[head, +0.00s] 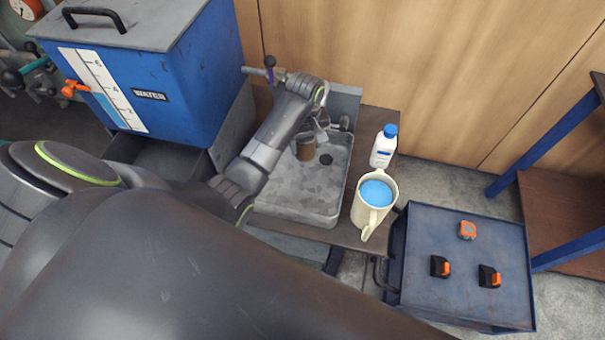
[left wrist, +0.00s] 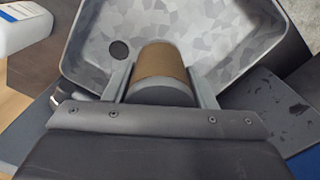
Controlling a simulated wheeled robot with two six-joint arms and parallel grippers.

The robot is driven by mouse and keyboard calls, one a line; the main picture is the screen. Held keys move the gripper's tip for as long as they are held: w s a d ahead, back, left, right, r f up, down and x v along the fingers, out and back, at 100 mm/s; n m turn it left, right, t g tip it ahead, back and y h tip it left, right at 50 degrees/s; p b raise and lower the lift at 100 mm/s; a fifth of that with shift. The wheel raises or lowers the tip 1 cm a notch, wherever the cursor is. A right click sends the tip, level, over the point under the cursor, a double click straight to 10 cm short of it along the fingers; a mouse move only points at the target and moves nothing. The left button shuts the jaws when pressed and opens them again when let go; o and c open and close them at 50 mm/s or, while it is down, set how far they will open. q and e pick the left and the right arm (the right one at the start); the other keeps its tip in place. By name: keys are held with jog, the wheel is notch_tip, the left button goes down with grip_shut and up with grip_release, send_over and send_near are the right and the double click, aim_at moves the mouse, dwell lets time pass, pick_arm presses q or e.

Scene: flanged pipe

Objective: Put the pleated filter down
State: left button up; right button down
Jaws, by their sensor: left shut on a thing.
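The pleated filter (head: 306,153) is a brown cylinder; in the left wrist view (left wrist: 160,62) its grey end cap faces the camera. My left gripper (head: 316,138) is shut on it, with one finger on each side, as the left wrist view (left wrist: 164,84) shows. The filter is over the grey metal sink (head: 290,195), close to the dark drain hole (head: 326,159). I cannot tell whether it touches the sink floor. The pleats are too small to make out. My right gripper is not in view.
A white bottle with a blue cap (head: 383,148) and a cream jug of blue liquid (head: 374,198) stand right of the sink. A blue water tank (head: 165,70) is at the left. A blue cart (head: 462,290) with several small orange-and-black items is at the lower right.

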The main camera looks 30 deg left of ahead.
pick_arm(q)
jog(key=s+a+f+n, duration=0.2)
jog(key=s+a+n, duration=0.15)
jog(key=s, duration=0.35)
send_over(283, 188)
notch_tip(283, 188, down, 5)
jog(key=shift+m, duration=0.45)
jog(key=shift+f, duration=2.2)
jog(key=shift+f, duration=0.1)
jog(key=o, duration=1)
notch_tip(283, 188, up, 12)
jog(key=shift+r+p, duration=0.15)
jog(key=shift+p, duration=0.5)
